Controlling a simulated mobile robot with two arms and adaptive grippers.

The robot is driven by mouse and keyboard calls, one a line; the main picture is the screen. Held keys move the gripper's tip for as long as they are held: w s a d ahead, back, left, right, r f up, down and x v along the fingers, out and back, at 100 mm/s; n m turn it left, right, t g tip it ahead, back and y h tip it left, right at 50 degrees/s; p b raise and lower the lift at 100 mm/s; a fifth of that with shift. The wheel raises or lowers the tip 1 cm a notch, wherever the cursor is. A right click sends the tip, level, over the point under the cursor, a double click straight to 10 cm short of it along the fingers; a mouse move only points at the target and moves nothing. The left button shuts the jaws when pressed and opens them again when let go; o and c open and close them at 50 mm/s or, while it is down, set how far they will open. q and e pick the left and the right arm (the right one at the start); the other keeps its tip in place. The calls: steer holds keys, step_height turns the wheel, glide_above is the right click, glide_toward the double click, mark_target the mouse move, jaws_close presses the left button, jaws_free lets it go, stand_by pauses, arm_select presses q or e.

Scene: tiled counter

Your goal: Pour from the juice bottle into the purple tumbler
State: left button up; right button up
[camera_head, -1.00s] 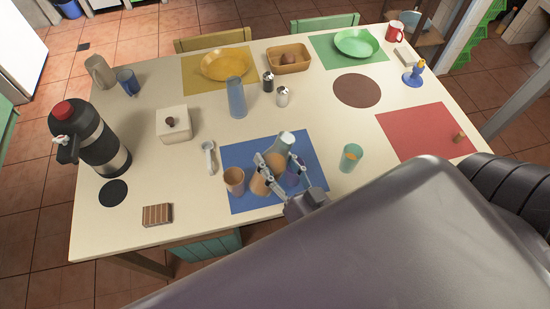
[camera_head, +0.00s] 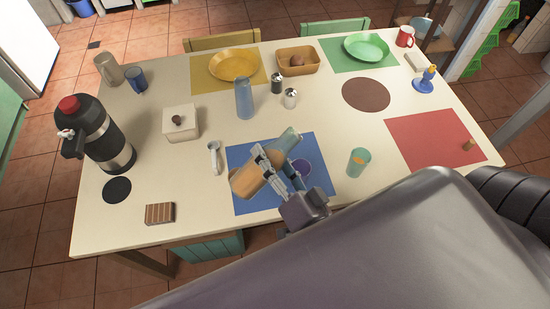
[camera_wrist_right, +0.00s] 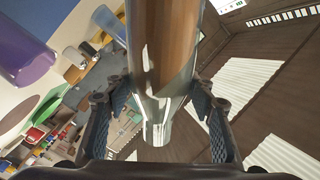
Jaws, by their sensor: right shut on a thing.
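The juice bottle (camera_head: 273,157) is tilted over the blue placemat, its clear end toward the upper right and its orange part toward the lower left. My right gripper (camera_head: 278,175) is shut on it. In the right wrist view the bottle (camera_wrist_right: 168,50) runs between the fingers (camera_wrist_right: 160,108), with orange juice inside and a clear end. The purple tumbler (camera_head: 302,168) stands on the blue mat, right of the bottle and partly hidden by the gripper. It also shows in the right wrist view (camera_wrist_right: 22,50), apart from the bottle. I see no juice stream. My left gripper is not in view.
The blue placemat (camera_head: 240,205) lies under the held bottle. A black-and-steel flask (camera_head: 102,140) stands at the left. The table's front left is mostly clear.

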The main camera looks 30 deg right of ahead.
steer(key=shift+a+f+m+b, duration=0.25)
steer(key=shift+f+m+b, duration=0.4)
steer(key=shift+b, duration=0.4)
steer(key=f+m+b, duration=0.1)
steer(key=f+b, duration=0.1)
steer(key=b, duration=0.2)
steer(key=shift+a+f+m, duration=0.2)
steer(key=shift+m, duration=0.15)
steer(key=shift+a+f+m+b, duration=0.2)
steer(key=shift+f+m+b, duration=0.2)
steer(key=shift+f+m, duration=0.3)
steer(key=shift+r, duration=0.2)
steer(key=shift+f+m+b, duration=0.6)
steer(key=shift+f+m, duration=0.25)
steer(key=shift+m, duration=0.15)
stand_by(3.0)
steer(key=shift+f+m, duration=0.15)
steer(key=shift+m, duration=0.65)
